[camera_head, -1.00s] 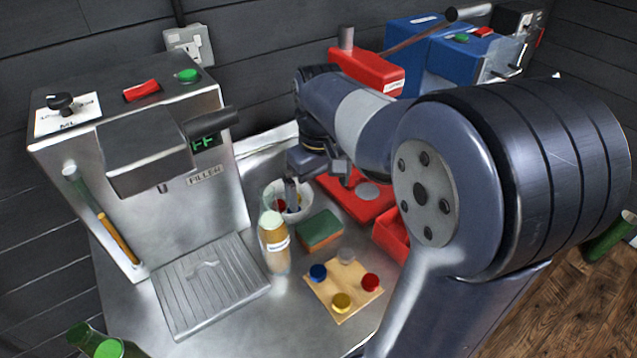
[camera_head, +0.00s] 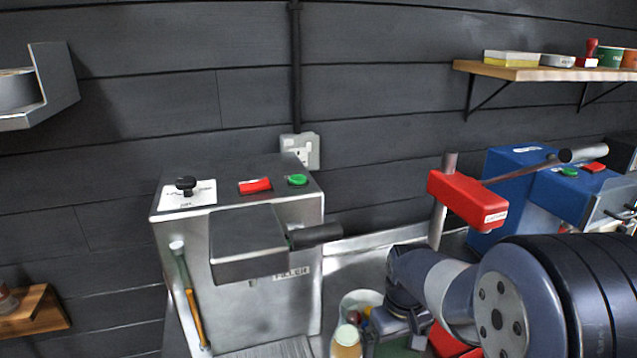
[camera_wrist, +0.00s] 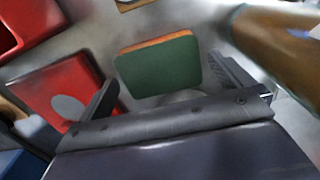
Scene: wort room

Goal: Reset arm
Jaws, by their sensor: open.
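My gripper shows in the wrist view (camera_wrist: 168,98) with its two dark fingers spread apart and nothing between them. A green and orange sponge (camera_wrist: 160,65) lies on the metal counter beyond the fingers. In the head view my arm reaches in from the lower right and its wrist is low in the picture; the fingers are not clear there. A white bowl (camera_head: 362,300) with coloured caps is beside my wrist.
A steel filler machine (camera_head: 235,245) stands left of my arm. A bottle (camera_head: 346,342) is close by, and it looms at the right in the wrist view (camera_wrist: 275,45). A red press (camera_head: 467,199) and blue machine (camera_head: 530,190) stand behind my arm. A shelf (camera_head: 540,72) is above.

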